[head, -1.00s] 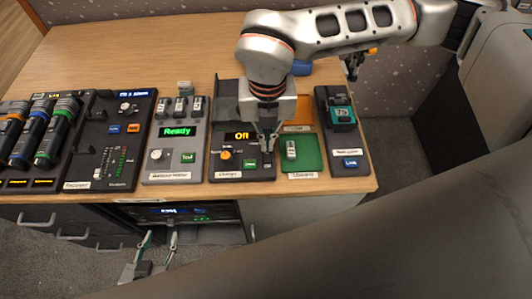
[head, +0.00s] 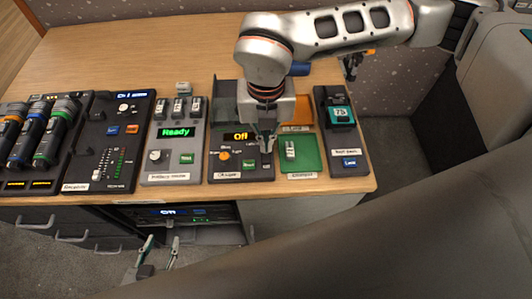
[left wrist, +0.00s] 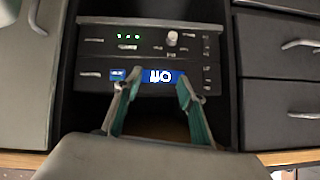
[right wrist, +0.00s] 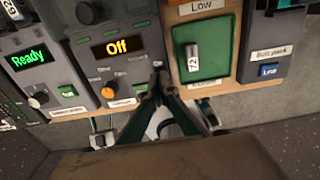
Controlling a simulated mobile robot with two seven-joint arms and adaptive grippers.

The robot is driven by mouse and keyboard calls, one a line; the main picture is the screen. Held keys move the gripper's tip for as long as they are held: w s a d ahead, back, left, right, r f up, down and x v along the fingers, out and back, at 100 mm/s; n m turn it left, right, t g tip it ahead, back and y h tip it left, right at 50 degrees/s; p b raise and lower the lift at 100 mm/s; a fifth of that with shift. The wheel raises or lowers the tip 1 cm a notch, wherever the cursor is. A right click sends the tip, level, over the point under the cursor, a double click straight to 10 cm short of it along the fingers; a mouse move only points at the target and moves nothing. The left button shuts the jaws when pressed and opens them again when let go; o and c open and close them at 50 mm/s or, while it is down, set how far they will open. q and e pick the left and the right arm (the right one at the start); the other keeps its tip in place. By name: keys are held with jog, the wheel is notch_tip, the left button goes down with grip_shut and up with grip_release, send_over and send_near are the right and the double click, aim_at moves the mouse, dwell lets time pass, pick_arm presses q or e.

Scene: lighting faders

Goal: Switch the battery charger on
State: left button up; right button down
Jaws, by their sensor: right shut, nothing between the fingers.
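The battery charger (head: 228,173) is a dark panel on the desk between the battery tester and the green tray. Its display (head: 240,137) reads "Off" in orange. It has an orange knob (right wrist: 107,92) and a green button (right wrist: 140,88). My right gripper (head: 266,149) is shut and empty, pointing down over the charger's right side. In the right wrist view its fingertips (right wrist: 159,72) are at a small dark control near the display; contact cannot be told. My left gripper (left wrist: 158,88) is open and empty, low in front of the desk, facing a rack unit.
The battery tester (head: 168,169) reading "Ready" stands left of the charger. The green tray (head: 309,153) with one battery lies right of it, then a dark unit (head: 348,142). The rack unit (left wrist: 150,45) sits in an opening below the desktop.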

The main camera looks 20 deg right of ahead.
pick_arm(q)
jog(key=shift+w+a+r, duration=0.1)
jog(key=shift+w+r, duration=0.25)
jog(key=shift+w, duration=0.2)
pick_arm(e)
jog(key=shift+f, duration=0.15)
pick_arm(q)
jog(key=shift+s+f, duration=0.2)
pick_arm(e)
jog(key=shift+f, duration=0.15)
pick_arm(q)
jog(key=shift+s+f, duration=0.45)
jog(key=shift+s, duration=0.05)
pick_arm(e)
jog(key=shift+f, duration=0.25)
pick_arm(q)
jog(key=shift+f, duration=0.1)
pick_arm(e)
jog(key=shift+f, duration=0.25)
pick_arm(q)
jog(key=shift+w+b, duration=0.1)
jog(key=shift+b, duration=0.2)
